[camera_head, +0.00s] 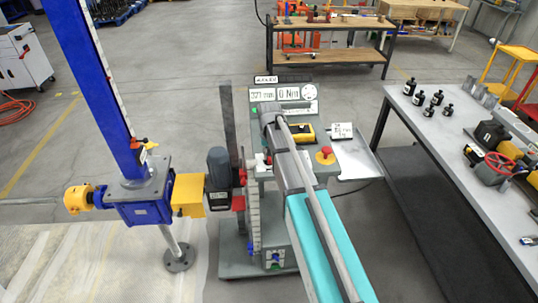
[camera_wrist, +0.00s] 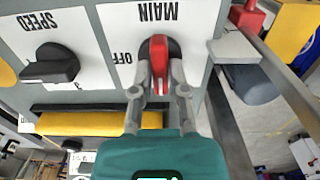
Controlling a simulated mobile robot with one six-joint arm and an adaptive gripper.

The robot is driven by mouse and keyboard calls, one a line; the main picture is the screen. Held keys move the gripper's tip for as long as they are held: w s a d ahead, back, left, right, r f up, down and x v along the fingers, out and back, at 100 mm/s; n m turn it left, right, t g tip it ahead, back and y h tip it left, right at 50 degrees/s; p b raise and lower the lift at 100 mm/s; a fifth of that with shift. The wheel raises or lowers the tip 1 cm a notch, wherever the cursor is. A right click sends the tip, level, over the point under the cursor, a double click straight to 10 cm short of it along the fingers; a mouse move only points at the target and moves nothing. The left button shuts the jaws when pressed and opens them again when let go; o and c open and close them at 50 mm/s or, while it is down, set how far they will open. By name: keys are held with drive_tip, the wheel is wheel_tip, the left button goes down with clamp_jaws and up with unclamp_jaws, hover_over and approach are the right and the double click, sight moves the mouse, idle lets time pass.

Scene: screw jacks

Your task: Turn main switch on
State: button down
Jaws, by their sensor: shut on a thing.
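The main switch (camera_wrist: 159,54) is a red rotary knob on a white plate marked MAIN and OFF, both upside down in the wrist view. Its handle runs roughly up and down the picture, and the OFF mark is to its left. An ON mark cannot be seen. My gripper (camera_wrist: 159,76) is shut on the knob, one finger on each side. In the head view my arm covers the switch and the gripper.
A black SPEED knob (camera_wrist: 50,65) sits left of the switch. The test stand shows displays (camera_head: 274,93) reading 377 mm and 0 Nm. A red button on yellow (camera_head: 325,155) is right of my arm. A blue screw jack (camera_head: 140,205) stands left; a grey bench (camera_head: 440,140) stands right.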

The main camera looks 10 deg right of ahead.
drive_tip(key=c, duration=0.6)
unclamp_jaws()
drive_tip(key=shift+c, duration=0.2)
drive_tip(key=shift+m, duration=0.5)
